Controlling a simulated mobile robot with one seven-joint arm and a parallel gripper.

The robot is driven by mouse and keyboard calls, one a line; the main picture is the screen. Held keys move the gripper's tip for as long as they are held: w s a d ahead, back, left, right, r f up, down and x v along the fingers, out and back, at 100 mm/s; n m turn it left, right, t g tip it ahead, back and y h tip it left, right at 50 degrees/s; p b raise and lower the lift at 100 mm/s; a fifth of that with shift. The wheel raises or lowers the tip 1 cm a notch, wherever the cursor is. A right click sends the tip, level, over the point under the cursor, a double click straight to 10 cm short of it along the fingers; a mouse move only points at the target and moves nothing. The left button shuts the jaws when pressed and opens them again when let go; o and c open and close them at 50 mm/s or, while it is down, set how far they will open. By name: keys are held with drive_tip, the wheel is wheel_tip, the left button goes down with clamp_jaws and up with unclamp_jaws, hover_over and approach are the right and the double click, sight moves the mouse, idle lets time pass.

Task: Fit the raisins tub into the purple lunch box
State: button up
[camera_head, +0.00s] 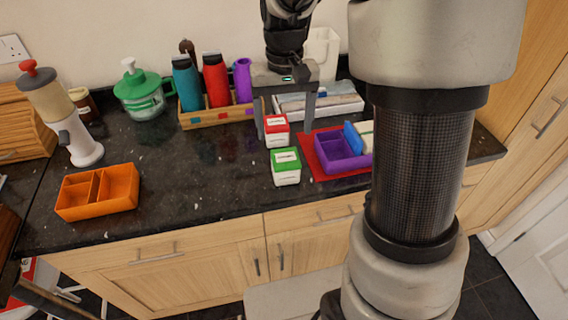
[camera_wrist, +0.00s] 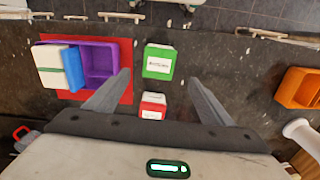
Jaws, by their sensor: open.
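The purple lunch box (camera_head: 344,168) sits on a red mat (camera_head: 309,150); it also shows in the wrist view (camera_wrist: 121,56). A blue piece (camera_head: 352,138) and a pale block (camera_head: 367,130) fill its right side in the head view; its left part is empty. A red-lidded tub (camera_head: 277,130) and a green-lidded tub (camera_head: 286,167) stand left of the mat. Their labels are too small to read, so I cannot tell which holds raisins. My gripper (camera_head: 284,134) is open, its fingers pointing down either side of the red-lidded tub (camera_wrist: 152,106), apparently not gripping it.
An orange divided box (camera_head: 97,192) stands at the left front. A wooden rack (camera_head: 217,117) holds teal, red and purple bottles behind the tubs. A white tray (camera_head: 320,107) lies behind the mat. The counter between the orange box and the tubs is clear.

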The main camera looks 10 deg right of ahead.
sight(286, 157)
wheel_tip(286, 157, down, 10)
drive_tip(key=shift+s+d+r, duration=0.1)
drive_tip(key=shift+d+r, duration=0.05)
drive_tip(key=shift+r, duration=0.1)
drive_tip(key=c, duration=1.2)
drive_tip(key=shift+r, duration=0.1)
